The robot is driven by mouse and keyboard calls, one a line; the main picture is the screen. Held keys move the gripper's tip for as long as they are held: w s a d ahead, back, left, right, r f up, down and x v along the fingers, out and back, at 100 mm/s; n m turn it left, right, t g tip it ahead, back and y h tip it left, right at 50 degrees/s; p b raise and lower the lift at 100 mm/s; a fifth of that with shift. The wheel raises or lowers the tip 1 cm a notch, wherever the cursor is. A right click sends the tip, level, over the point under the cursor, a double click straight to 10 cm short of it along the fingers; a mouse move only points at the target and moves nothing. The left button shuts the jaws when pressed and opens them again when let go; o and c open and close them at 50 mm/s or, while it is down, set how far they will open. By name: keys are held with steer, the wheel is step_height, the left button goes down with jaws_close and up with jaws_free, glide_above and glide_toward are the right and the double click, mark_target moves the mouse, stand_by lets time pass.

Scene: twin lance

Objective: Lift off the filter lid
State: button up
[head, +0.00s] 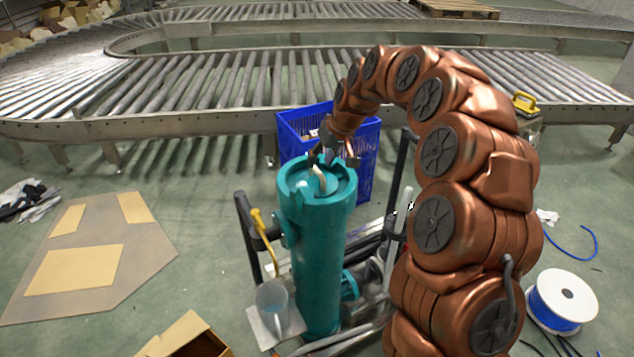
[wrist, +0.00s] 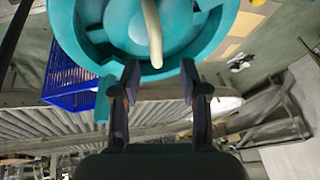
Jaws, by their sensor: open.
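The teal filter housing (head: 318,250) stands upright on a metal frame in the head view. Its round teal lid (head: 303,189) sits in the top, with a cream curved handle (head: 319,178) on it. In the wrist view the lid (wrist: 185,30) and its handle (wrist: 152,35) fill the top middle. My gripper (head: 333,160) is over the far right edge of the housing top. In the wrist view my gripper (wrist: 160,80) is open and empty, with its fingers apart and pointing at the lid; the handle end lies just beyond the fingertips, roughly centred between them.
A blue crate (head: 365,160) stands behind the housing and also shows in the wrist view (wrist: 65,75). A yellow lever (head: 262,230) and a clear jug (head: 272,298) are left of the housing. Roller conveyors (head: 220,85) run behind. A white cable spool (head: 562,300) lies at right.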

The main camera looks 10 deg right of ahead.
mark_target(317, 168)
steer(key=shift+d+p+x, duration=0.2)
steer(key=shift+p+x, duration=1.15)
steer(key=shift+x, duration=1.5)
jaws_close()
